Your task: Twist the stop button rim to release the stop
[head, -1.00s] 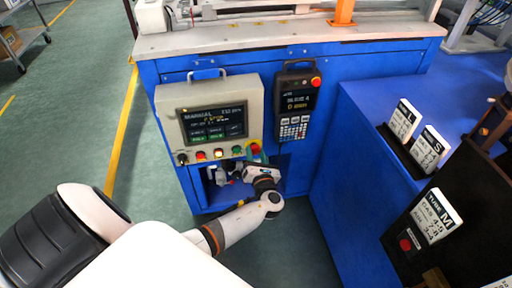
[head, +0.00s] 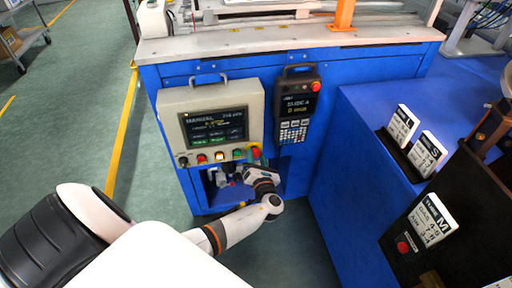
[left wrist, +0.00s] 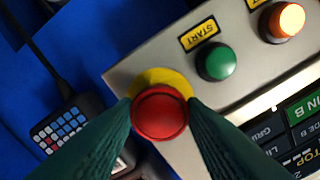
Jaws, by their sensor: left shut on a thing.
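The red stop button (left wrist: 160,113) sits on a yellow ring at the corner of the grey control panel (left wrist: 140,65). In the head view the stop button (head: 255,153) is at the panel's lower right, partly hidden by my gripper. My left gripper (left wrist: 160,118) has its two dark green fingers on opposite sides of the red button rim, shut on it. In the head view my left gripper (head: 247,170) reaches up to the button from below. My right gripper is not in view.
A green start button (left wrist: 215,62) and an orange-lit button (left wrist: 286,21) sit beside the stop button. A handheld pendant (head: 296,105) with its own red button hangs right of the panel. Label cards (head: 426,153) stand on the right.

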